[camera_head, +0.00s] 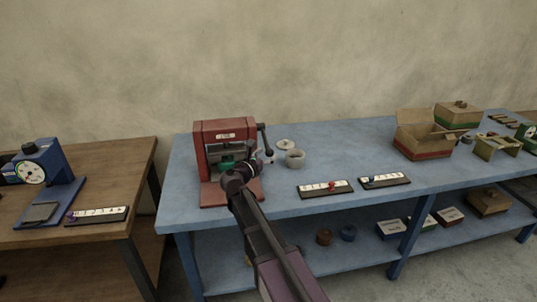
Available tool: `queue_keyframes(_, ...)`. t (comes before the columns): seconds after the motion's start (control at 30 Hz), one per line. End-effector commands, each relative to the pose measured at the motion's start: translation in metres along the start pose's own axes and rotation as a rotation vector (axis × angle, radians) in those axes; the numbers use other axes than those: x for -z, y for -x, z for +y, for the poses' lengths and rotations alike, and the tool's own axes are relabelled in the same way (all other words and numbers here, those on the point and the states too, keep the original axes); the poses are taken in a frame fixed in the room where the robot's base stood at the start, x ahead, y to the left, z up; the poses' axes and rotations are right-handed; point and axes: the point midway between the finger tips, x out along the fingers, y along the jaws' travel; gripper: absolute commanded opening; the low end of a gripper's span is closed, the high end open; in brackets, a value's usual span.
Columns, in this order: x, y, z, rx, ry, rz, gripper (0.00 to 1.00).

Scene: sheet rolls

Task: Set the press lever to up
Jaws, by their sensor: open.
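The red press (225,130) stands on the blue bench, toward its left end. Its dark lever (265,140) is on the press's right side, with a black knob at its upper end. The lever stands close to upright, its lower end near my gripper. My gripper (262,158) is open in front of the press's right side, just left of and below the lever. I cannot tell whether it touches the lever. My wrist hides part of the press's lower front and base.
A grey cup (295,158) and a round lid (285,142) lie right of the lever. Two label strips (325,189) (385,181) lie along the front edge. An open carton (424,135) stands farther right. A wooden table (110,165) with a blue gauge device (48,165) is at left.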

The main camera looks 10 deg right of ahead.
Motion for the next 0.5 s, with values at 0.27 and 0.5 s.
queue_keyframes(0.27,0.0,-0.0109,-0.0004,0.001,0.0,0.0,0.79)
queue_keyframes(0.5,0.0,-0.0109,-0.0007,0.001,0.0,0.0,0.76)
